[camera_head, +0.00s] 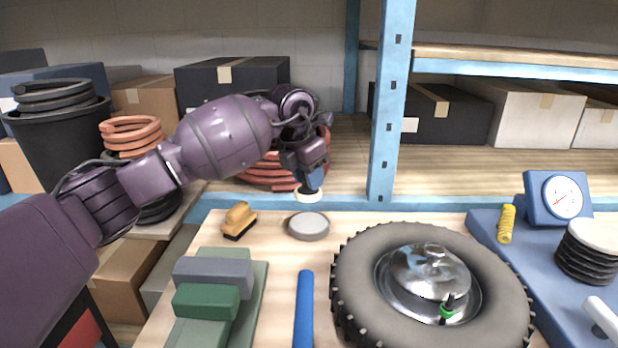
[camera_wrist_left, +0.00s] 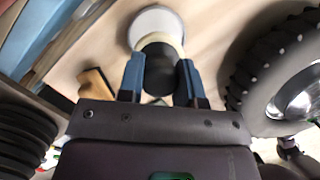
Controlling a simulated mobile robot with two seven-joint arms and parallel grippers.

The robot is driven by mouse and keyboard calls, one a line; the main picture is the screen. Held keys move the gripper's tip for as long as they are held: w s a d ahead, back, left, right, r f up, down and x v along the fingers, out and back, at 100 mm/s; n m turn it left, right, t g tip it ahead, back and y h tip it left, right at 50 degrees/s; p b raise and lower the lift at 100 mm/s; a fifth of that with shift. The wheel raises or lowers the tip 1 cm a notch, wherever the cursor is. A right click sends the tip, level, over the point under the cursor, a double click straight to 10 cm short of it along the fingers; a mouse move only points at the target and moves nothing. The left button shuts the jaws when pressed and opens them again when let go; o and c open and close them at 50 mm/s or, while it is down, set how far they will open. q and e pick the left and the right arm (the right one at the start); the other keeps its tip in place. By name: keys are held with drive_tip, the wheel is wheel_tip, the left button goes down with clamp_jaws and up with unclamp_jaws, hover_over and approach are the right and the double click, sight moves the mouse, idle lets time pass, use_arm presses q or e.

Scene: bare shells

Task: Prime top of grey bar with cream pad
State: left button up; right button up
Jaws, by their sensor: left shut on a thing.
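My left gripper (camera_head: 311,180) is shut on the cream pad (camera_head: 308,196), which hangs just above and behind a round grey disc (camera_head: 309,226). In the left wrist view the blue fingers of my left gripper (camera_wrist_left: 160,82) close on the pad's black grip, and the cream pad (camera_wrist_left: 162,42) faces the pale disc (camera_wrist_left: 157,20). Whether pad and disc touch is unclear. The grey bar (camera_head: 213,270) lies on a green stand (camera_head: 257,300) at the front left, beside a green bar (camera_head: 207,301). My right gripper is not in view.
A tan and black brush (camera_head: 239,220) lies left of the disc. A blue rod (camera_head: 304,310) and a large tyre (camera_head: 350,290) are to the right of the stand. A blue shelf post (camera_head: 388,110) rises behind the bench. Bare wood surrounds the disc.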

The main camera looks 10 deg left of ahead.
sight(309, 194)
use_arm(q)
drive_tip(key=shift+d+f, duration=0.15)
drive_tip(key=shift+f, duration=0.45)
drive_tip(key=shift+f+b, duration=0.8)
drive_tip(key=shift+f, duration=0.8)
drive_tip(key=shift+f+b, duration=0.35)
drive_tip(key=shift+f, duration=0.45)
drive_tip(key=shift+f, duration=0.1)
drive_tip(key=shift+f, duration=0.35)
drive_tip(key=shift+f, duration=0.1)
